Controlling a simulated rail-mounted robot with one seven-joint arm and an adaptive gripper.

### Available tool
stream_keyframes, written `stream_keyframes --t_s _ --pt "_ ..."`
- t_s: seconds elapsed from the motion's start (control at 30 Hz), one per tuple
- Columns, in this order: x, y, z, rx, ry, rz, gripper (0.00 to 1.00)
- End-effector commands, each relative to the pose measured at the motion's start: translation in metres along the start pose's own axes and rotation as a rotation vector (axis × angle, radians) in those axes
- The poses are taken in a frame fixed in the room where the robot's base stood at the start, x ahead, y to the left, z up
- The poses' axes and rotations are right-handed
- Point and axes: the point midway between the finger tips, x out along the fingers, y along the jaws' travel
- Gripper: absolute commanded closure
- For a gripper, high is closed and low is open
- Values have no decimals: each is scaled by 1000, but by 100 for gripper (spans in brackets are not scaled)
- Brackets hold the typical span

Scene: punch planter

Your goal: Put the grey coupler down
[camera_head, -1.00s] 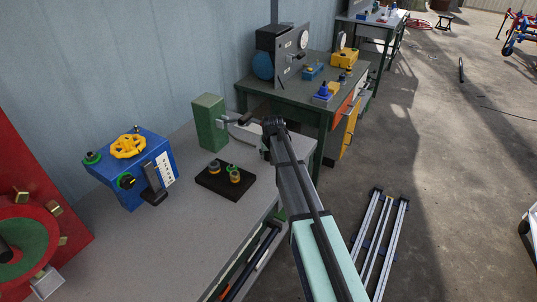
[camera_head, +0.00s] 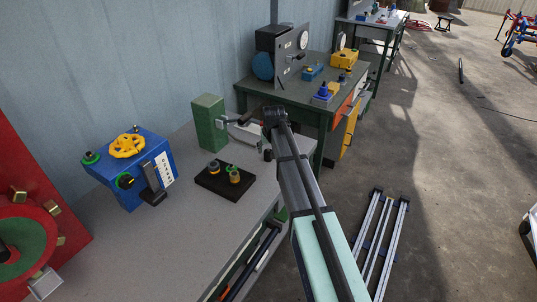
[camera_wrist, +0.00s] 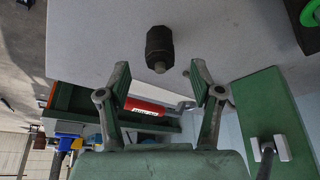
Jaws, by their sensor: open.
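The coupler (camera_wrist: 158,42), a dark grey stubby piece with a narrower end, shows in the wrist view against the pale grey bench top (camera_wrist: 215,30). It seems to rest there; whether it stands or lies I cannot tell. My gripper (camera_wrist: 160,73) is open, its two green-padded fingers wide apart. The coupler is centred just past the fingertips, with clear gaps on both sides and nothing touching it. In the head view my arm hides most of the gripper, and I cannot make out the coupler clearly.
A green block (camera_head: 209,122) with a metal bracket stands at the bench's far end. A black plate (camera_head: 213,188) with small ringed parts lies nearby. A blue box (camera_head: 143,180) with a yellow handwheel stands left. The bench top between blue box and front edge is bare.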

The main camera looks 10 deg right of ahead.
Motion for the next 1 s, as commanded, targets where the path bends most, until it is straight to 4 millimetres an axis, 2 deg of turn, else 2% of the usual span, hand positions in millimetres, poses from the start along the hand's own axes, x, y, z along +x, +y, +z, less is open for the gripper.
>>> stream_keyframes --t_s 0.03,0.2,0.4,1.0 --pt "-11 0 2 0 3 0 35" --pt "-40 0 1 0 2 0 35" --pt "-60 0 1 0 0 0 35" --pt "-65 1 1 -6 1 3 35"
